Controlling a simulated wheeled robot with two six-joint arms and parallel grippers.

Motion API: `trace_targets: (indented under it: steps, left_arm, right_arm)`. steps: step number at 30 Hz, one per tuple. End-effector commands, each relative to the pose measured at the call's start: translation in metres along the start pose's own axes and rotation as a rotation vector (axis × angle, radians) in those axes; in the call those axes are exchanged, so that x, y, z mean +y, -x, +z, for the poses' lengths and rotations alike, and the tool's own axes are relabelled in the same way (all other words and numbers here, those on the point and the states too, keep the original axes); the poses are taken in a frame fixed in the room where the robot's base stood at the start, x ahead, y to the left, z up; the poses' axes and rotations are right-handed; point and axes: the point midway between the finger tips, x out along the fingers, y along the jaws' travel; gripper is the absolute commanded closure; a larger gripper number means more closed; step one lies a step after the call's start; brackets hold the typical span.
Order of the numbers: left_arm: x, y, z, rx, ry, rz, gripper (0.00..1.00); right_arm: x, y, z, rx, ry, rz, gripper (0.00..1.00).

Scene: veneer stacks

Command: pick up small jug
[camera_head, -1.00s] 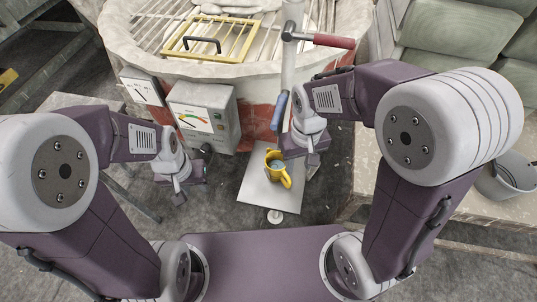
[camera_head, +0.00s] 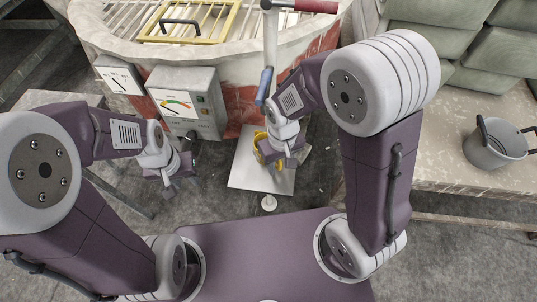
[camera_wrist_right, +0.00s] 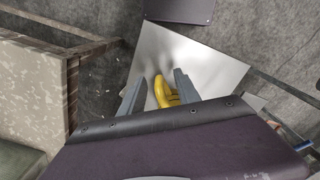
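The small jug (camera_head: 262,150) is yellow and stands on a pale square plate (camera_head: 243,180) in the head view. My right gripper (camera_head: 280,166) is right at the jug and hides much of it. In the right wrist view, part of the yellow jug (camera_wrist_right: 163,92) shows between the two grey fingers of my right gripper (camera_wrist_right: 158,92). The fingers are spread, with a gap visible on both sides of the jug. The gripper body hides the rest of the jug. My left gripper (camera_head: 172,189) hangs to the left of the plate, away from the jug; its opening is unclear.
A grey meter box (camera_head: 188,105) and a round kiln-like tub (camera_head: 120,45) stand behind the plate. A red-handled post (camera_head: 270,50) rises behind the right gripper. A grey bucket (camera_head: 492,150) sits on the stone bench (camera_head: 450,120) at right.

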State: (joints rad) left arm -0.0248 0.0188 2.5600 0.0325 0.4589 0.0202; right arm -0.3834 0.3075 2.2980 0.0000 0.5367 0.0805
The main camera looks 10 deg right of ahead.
Motion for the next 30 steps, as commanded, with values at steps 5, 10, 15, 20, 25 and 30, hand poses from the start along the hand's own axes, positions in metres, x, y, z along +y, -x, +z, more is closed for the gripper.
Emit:
trace_targets:
  steps: [5, 10, 15, 20, 25, 30]
  left_arm:
    - [-0.0001, -0.0033, 0.0003, 0.000, 0.000, 0.000, 0.64]
    - [-0.0001, -0.0029, 0.0003, 0.000, 0.000, 0.000, 0.64]
    - [-0.0001, -0.0029, 0.0003, 0.000, 0.000, 0.000, 0.64]
    - [-0.0001, -0.0030, 0.0003, 0.000, 0.000, 0.000, 0.64]
    - [-0.0001, -0.0030, 0.0003, 0.000, 0.000, 0.000, 0.64]
    - [-0.0001, -0.0030, 0.0003, 0.000, 0.000, 0.000, 0.64]
  right_arm:
    - [0.0000, -0.0116, 0.0001, 0.001, 0.000, 0.000, 0.61]
    - [0.0000, -0.0109, 0.0000, 0.001, 0.000, 0.000, 0.69]
    - [0.0000, -0.0107, 0.0000, 0.001, 0.000, 0.000, 1.00]
    - [0.0000, -0.0107, 0.0001, 0.001, 0.000, 0.000, 1.00]
    - [0.0001, -0.0108, 0.0001, 0.000, 0.000, 0.000, 1.00]
    - [0.0001, -0.0108, 0.0002, 0.000, 0.000, 0.000, 1.00]
